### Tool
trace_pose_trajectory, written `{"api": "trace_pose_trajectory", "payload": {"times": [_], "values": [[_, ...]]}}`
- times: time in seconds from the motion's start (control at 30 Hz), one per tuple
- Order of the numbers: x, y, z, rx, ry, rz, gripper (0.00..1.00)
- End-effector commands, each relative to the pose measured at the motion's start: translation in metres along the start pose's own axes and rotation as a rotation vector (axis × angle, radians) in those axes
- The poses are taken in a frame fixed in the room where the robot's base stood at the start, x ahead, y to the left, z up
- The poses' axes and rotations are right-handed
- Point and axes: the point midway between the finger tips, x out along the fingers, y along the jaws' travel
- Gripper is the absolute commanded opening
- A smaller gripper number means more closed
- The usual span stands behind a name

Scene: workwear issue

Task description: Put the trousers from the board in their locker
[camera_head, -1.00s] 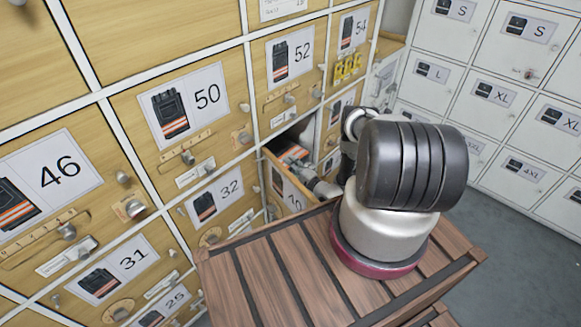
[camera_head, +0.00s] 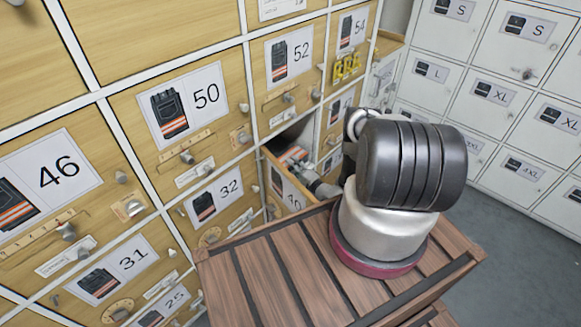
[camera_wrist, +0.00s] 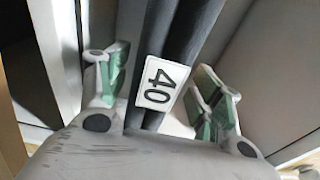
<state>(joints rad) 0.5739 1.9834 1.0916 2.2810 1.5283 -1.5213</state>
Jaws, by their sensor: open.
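Dark trousers (camera_wrist: 190,45) with a white tag reading 40 (camera_wrist: 162,85) lie between the two spread fingers of my gripper (camera_wrist: 160,82) in the wrist view. My gripper is open, with a finger on each side of the trousers. In the head view, dark cloth with an orange stripe (camera_head: 294,155) lies inside a pulled-out locker drawer (camera_head: 289,186), whose front label appears to read 40. My gripper (camera_head: 318,184) is at this drawer, partly hidden by its front and my arm. The rest of the trousers is hidden.
Shut wooden locker fronts numbered 50 (camera_head: 206,93), 52 (camera_head: 301,52), 46 (camera_head: 58,172), 32 (camera_head: 230,188) and 31 (camera_head: 132,254) surround the drawer. White lockers with size labels (camera_head: 490,93) stand at right. A slatted wooden surface (camera_head: 270,275) is in the foreground. Grey floor is clear at right.

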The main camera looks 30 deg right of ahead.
Motion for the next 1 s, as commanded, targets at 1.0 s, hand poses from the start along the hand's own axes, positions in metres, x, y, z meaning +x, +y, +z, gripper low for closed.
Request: {"api": "trace_pose_trajectory", "payload": {"times": [1.0], "values": [[-0.106,0.0,0.0,0.001,0.0,-0.001,0.66]]}}
